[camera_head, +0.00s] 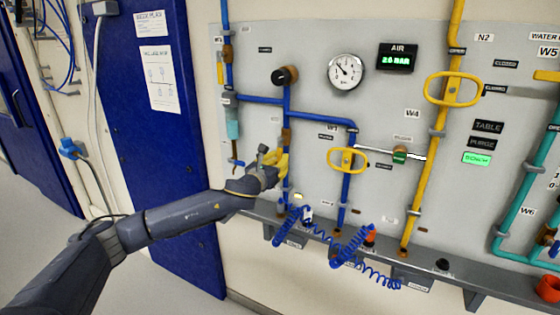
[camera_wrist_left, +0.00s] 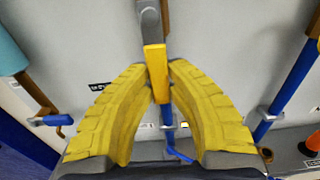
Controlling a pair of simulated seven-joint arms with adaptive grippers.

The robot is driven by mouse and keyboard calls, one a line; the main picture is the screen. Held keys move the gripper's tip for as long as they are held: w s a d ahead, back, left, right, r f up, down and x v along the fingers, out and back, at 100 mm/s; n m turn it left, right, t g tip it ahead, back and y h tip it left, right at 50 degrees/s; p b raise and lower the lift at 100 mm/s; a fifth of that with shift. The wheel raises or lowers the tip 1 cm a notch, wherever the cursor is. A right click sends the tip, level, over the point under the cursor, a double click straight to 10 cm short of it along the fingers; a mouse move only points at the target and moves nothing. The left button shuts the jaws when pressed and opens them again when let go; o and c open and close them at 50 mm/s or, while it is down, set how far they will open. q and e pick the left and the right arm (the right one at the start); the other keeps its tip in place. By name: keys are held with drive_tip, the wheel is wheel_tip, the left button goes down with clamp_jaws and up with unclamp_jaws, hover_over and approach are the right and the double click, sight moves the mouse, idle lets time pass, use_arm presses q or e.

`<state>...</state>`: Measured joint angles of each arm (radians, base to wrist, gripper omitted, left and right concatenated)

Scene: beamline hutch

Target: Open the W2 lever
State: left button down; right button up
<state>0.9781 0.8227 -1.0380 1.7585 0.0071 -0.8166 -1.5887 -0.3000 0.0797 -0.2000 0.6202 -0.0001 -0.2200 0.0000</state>
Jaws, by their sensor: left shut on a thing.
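The yellow lever (camera_wrist_left: 154,58) is on a blue vertical pipe between the W1 label (camera_head: 218,40) and the W3 label (camera_head: 333,127). I cannot read a W2 label; the gripper may cover it. My left gripper (camera_head: 279,160) is at this lever, in front of the panel. In the left wrist view its two yellow fingers (camera_wrist_left: 159,84) close in on both sides of the lever's lower part. The lever points down along the pipe in that view. In the head view the gripper hides most of the lever. My right gripper is not in view.
A yellow oval handle (camera_head: 347,160) is right of my gripper, and a larger one (camera_head: 453,89) is on the yellow pipe. A pressure gauge (camera_head: 345,72) and an AIR display (camera_head: 397,58) are above. Coiled blue hoses (camera_head: 352,246) hang below at the ledge (camera_head: 440,277).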

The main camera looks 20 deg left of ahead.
use_arm(q)
drive_tip(key=shift+a+r, duration=0.1)
drive_tip(key=shift+a, duration=0.05)
drive_tip(key=c, duration=1.3)
unclamp_jaws()
drive_tip(key=s, duration=0.8)
drive_tip(key=s+a, duration=0.1)
drive_tip(key=s, duration=0.3)
drive_tip(key=shift+a, duration=0.1)
drive_tip(key=shift+w, duration=0.1)
